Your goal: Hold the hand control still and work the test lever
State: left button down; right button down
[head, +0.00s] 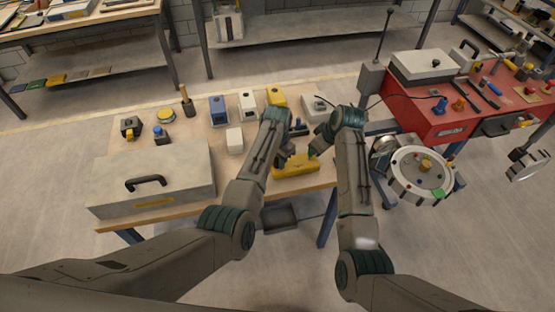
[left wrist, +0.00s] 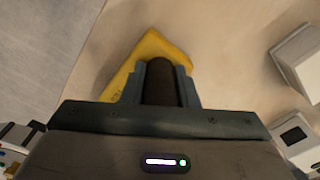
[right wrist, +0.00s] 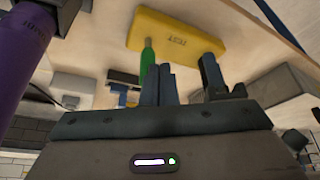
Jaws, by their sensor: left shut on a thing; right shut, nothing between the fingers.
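My left gripper (head: 283,156) is shut on this grip, with one finger on each side in the left wrist view. The green test lever (right wrist: 148,60) shows in the right wrist view. My right gripper (right wrist: 159,82) is shut and empty, close beside the lever; I cannot tell if they touch. In the head view my right gripper (head: 314,151) is right of the left one.
A grey case (head: 190,165) with a black handle stands on the bench's left. Several boxes, including a white one (head: 247,104), stand behind my left arm. A red tool cart (head: 440,125) and a round wheel-like fixture (head: 405,172) are right of my right arm.

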notch_tip(320, 180, down, 4)
jog(key=shift+r, duration=0.25)
dwell(0.4)
jog(key=shift+w, duration=0.1)
